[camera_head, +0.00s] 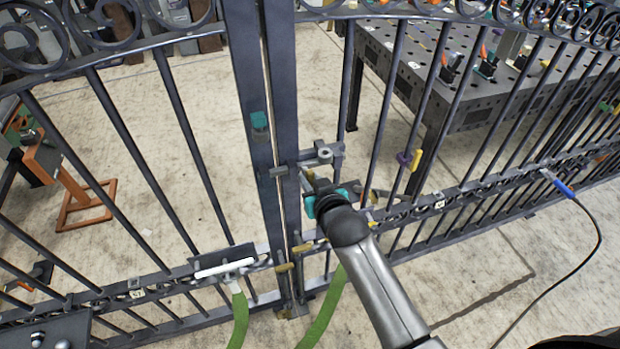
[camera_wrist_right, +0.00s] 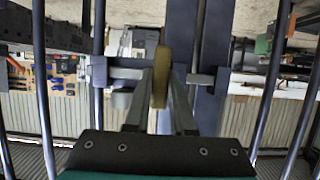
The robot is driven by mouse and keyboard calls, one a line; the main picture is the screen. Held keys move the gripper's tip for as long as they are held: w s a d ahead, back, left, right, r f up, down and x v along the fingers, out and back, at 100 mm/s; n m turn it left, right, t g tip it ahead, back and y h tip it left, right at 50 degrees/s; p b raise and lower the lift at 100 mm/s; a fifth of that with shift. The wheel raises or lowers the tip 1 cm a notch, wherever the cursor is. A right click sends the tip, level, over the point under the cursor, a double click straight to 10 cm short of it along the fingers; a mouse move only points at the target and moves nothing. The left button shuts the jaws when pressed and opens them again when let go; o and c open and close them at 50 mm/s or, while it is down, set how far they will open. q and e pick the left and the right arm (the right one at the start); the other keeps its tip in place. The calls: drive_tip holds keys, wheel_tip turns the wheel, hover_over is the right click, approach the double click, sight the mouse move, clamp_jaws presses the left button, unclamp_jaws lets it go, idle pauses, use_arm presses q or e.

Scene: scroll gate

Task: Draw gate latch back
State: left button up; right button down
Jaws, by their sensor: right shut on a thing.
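The gate's latch (camera_head: 320,156) is a grey metal bolt with brackets beside the dark centre posts. A short grey piece (camera_head: 278,172) lies across those posts. In the right wrist view, the horizontal latch bar (camera_wrist_right: 127,73) runs behind my fingers, between a bracket at left and one at right. My right gripper (camera_head: 312,180) reaches up to the latch from below right. In its wrist view, the right gripper (camera_wrist_right: 160,88) is shut on a brass-coloured latch handle (camera_wrist_right: 161,62) standing between the two fingers. My right wrist partly hides the latch's lower side. My left gripper is not in view.
Dark gate bars (camera_head: 180,130) stand on both sides. Yellow clamps (camera_head: 414,160), a white handle with a green strap (camera_head: 225,267) and a blue-handled tool with a cable (camera_head: 563,188) are on the gate. A perforated metal table (camera_head: 480,110) stands behind it.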

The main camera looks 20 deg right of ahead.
drive_tip(key=shift+d, duration=0.1)
idle(0.7)
drive_tip(key=shift+d+p, duration=0.3)
drive_tip(key=shift+d, duration=0.05)
drive_tip(key=d+p, duration=0.2)
drive_tip(key=d, duration=0.3)
drive_tip(key=shift+w+d, duration=0.15)
drive_tip(key=shift+d, duration=0.2)
drive_tip(key=c, duration=0.8)
unclamp_jaws()
drive_tip(key=shift+d, duration=0.1)
drive_tip(key=shift+o, duration=0.2)
